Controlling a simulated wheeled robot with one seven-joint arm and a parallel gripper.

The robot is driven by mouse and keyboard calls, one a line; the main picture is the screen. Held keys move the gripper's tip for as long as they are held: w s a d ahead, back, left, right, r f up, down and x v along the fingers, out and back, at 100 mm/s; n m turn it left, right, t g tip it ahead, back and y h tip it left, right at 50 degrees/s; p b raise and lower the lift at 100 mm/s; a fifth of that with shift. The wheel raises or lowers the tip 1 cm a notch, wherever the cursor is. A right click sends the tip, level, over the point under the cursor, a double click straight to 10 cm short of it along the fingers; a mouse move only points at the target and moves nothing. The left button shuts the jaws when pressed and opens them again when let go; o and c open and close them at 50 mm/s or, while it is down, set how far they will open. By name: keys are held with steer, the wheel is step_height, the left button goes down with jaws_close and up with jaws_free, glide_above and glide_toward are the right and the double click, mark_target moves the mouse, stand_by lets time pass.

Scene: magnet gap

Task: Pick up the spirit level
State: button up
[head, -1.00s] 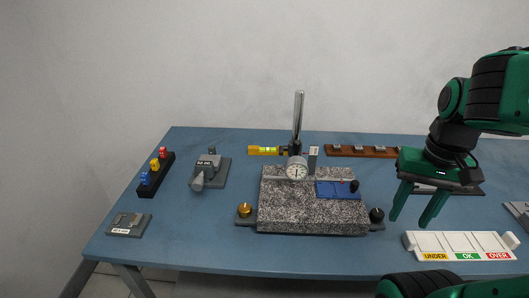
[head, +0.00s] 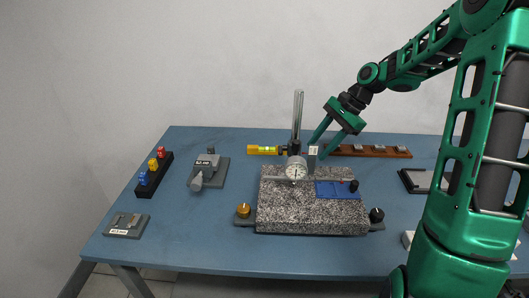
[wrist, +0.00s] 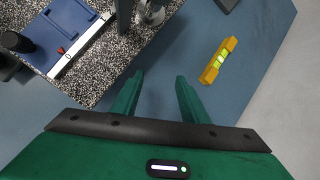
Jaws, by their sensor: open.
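The spirit level (head: 263,150) is a small yellow bar with a bright green vial. It lies on the blue table behind the granite plate, left of the dial stand's post in the head view. In the wrist view the spirit level (wrist: 219,60) lies whole and tilted, to the right of my fingers and apart from them. My gripper (head: 317,148) is behind the plate's right half, to the right of the level. In the wrist view my gripper (wrist: 159,78) is open, with only bare table between its fingers.
The granite plate (head: 290,210) carries a dial gauge (head: 296,170) on a tall steel post (head: 298,115), close to my gripper. A blue piece (head: 330,190) lies on the plate. A brown rack (head: 375,151) stands right. A grey gauge block device (head: 208,172) stands left.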

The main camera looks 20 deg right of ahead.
mark_target(267, 150)
steer(key=w+f+m+y, duration=0.1)
steer(key=w+y, duration=0.1)
steer(key=w, duration=0.1)
steer(key=w+a+f+m+t+y, duration=0.1)
steer(key=w+f+m+y, duration=0.1)
steer(key=w, duration=0.2)
steer(key=w+a+f+m+t+y, duration=0.1)
steer(key=w+f+m+y, duration=0.1)
steer(key=w, duration=0.2)
steer(key=shift+a+f, duration=0.1)
steer(key=shift+w+f+m+y, duration=0.1)
steer(key=shift+w+m+y, duration=0.5)
steer(key=shift+w+m, duration=0.1)
steer(key=shift+t, duration=0.4)
steer(key=x, duration=1)
steer(key=shift+a, duration=0.35)
jaws_close()
